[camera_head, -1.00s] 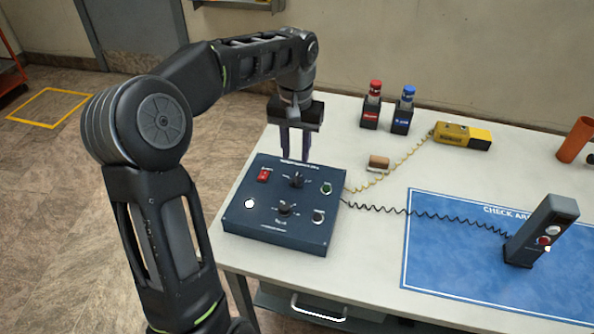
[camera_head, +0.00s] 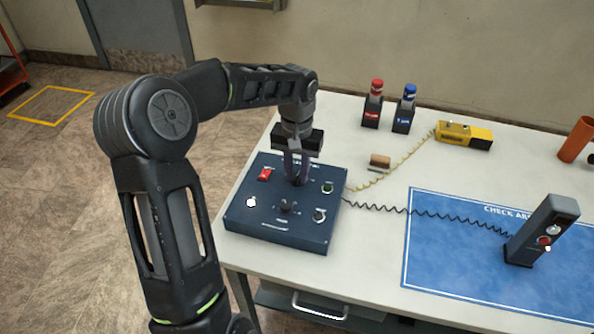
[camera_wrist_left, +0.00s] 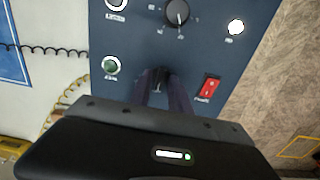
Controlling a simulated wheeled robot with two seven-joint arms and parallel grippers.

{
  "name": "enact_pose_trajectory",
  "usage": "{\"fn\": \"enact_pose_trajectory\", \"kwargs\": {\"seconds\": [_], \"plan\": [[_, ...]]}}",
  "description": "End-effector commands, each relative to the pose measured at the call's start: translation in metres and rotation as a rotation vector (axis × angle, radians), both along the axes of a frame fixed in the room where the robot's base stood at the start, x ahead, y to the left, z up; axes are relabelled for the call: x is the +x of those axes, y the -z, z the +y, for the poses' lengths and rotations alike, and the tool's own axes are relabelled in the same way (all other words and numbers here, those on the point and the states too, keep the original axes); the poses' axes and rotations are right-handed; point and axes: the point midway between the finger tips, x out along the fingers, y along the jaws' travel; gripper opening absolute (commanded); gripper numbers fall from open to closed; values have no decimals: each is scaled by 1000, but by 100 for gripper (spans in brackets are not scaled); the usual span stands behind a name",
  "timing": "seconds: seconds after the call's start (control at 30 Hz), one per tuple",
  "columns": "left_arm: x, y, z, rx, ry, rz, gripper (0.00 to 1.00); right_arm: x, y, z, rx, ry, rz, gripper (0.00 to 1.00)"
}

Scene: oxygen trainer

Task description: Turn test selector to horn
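The dark blue control box (camera_head: 245,222) sits on the table's left end. It has two black knobs. My left gripper (camera_head: 298,180) points down over the upper knob, with one finger on each side of it; this knob (camera_wrist_left: 160,76) shows between the fingertips in the left wrist view. The fingers look closed onto it, and its pointer is mostly hidden. The lower knob (camera_head: 287,208) is free; it also shows in the left wrist view (camera_wrist_left: 177,13). The labels are too small to read, so I cannot tell which knob is the test selector. My right gripper is out of view.
Coiled cords run right to a yellow device (camera_head: 463,134) and a grey handset (camera_head: 541,232). Two bottles stand behind.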

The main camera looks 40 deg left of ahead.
Motion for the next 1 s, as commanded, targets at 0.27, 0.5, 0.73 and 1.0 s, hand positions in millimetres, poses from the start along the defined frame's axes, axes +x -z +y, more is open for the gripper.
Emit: {"fn": "enact_pose_trajectory", "kwargs": {"seconds": [0.27,0.5,0.73,1.0], "plan": [[0,0,0,0,0,0,0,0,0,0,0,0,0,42],[0,0,0,0,0,0,0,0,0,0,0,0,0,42],[0,0,0,0,-1,0,0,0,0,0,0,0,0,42],[0,0,0,1,-37,0,0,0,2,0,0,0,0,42]]}}
